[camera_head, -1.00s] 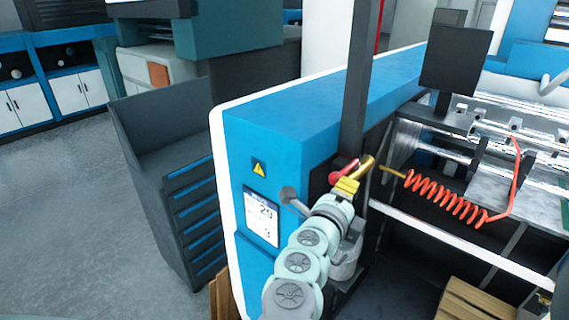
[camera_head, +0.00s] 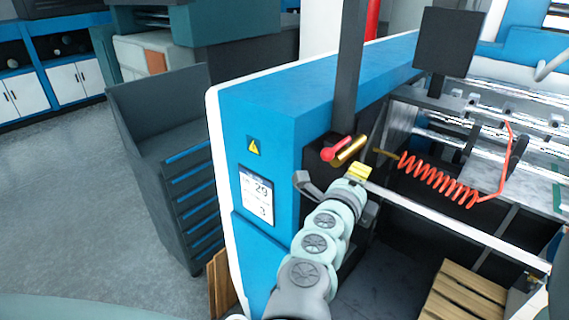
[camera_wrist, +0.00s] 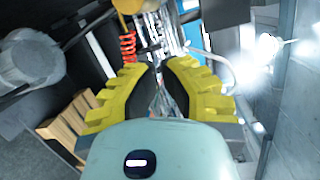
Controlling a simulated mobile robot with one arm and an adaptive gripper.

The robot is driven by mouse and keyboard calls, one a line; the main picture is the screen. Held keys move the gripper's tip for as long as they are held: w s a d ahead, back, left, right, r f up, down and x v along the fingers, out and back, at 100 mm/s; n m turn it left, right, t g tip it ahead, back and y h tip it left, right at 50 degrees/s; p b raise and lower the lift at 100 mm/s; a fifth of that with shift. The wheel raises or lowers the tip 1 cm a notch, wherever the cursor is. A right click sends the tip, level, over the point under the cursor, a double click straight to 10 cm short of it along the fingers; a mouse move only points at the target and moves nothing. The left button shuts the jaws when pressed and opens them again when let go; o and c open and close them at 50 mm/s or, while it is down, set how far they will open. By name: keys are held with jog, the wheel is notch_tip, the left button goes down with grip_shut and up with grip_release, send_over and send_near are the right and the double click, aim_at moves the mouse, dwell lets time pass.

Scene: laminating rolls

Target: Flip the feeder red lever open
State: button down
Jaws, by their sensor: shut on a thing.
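The feeder's red lever (camera_head: 329,154) has a round red knob and sits beside a brass-coloured cylinder (camera_head: 350,151) on the dark end of the blue machine housing. My gripper (camera_head: 360,171), with yellow fingers, is below and to the right of the lever, apart from its knob. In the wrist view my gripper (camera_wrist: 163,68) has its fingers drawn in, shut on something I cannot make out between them. The brass-coloured cylinder shows at the top of that view (camera_wrist: 133,5). The red lever is not clearly visible there.
A grey handle (camera_head: 308,186) juts from the housing left of my gripper. A dark upright post (camera_head: 350,75) rises behind the lever. A coiled orange hose (camera_head: 435,178) hangs to the right. A wooden pallet (camera_head: 465,295) lies lower right.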

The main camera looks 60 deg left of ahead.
jog(key=s+b, duration=0.1)
jog(key=s, duration=0.9)
jog(key=shift+d+r+b, duration=0.3)
